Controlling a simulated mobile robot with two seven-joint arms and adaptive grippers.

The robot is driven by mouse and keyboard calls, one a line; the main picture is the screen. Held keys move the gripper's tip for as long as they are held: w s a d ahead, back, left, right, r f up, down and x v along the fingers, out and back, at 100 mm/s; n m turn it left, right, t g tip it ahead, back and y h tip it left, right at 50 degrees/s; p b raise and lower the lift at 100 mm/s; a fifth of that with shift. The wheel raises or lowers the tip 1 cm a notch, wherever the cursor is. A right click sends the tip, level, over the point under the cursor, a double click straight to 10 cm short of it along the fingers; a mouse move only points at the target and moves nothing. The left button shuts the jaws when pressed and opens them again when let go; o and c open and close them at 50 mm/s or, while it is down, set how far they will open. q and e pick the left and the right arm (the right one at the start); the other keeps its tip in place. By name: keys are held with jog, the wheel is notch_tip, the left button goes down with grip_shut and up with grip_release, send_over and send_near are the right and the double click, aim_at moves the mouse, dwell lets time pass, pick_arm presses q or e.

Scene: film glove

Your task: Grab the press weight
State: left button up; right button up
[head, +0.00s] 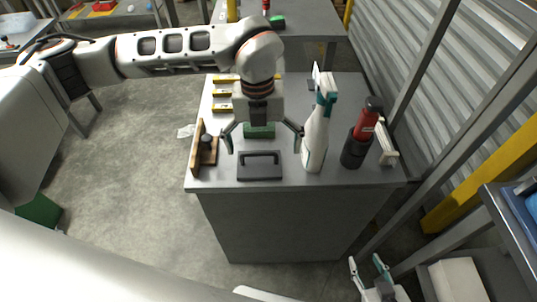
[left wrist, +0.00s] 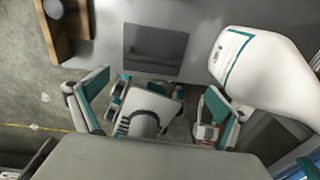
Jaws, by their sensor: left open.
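The press weight, seemingly the dark grey flat block with a bar handle (head: 260,166), lies near the front edge of the grey bench. In the left wrist view it shows as a dark rectangle (left wrist: 156,50) ahead of the fingers. My left gripper (head: 265,145) is open and empty, its fingers spread above and just behind the block, apart from it. The left wrist view shows the same spread fingers (left wrist: 152,98). My right gripper (head: 368,264) is low at the bottom right, away from the bench, with its fingers apart and nothing visible between them.
A white spray bottle (head: 316,135) stands close to the right of my left gripper. A red-and-black bottle (head: 362,135) is further right. A wooden piece (head: 197,150) stands at the left edge. A green block (head: 260,131) and yellow items (head: 222,93) are behind. Bench top (head: 225,177) is clear at front left.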

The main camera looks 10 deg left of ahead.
aim_at(259, 153)
pick_arm(q)
jog(key=shift+w+a+r+n, duration=0.3)
jog(key=shift+w+a, duration=0.35)
jog(key=shift+w+a+f+y, duration=0.15)
jog(key=shift+a+y, duration=0.05)
jog(key=shift+y, duration=0.1)
notch_tip(259, 153, down, 7)
jog(key=shift+f, duration=0.2)
jog(key=shift+c, duration=0.4)
jog(key=c, duration=1.9)
jog(key=shift+c, duration=0.2)
jog(key=shift+s, duration=0.2)
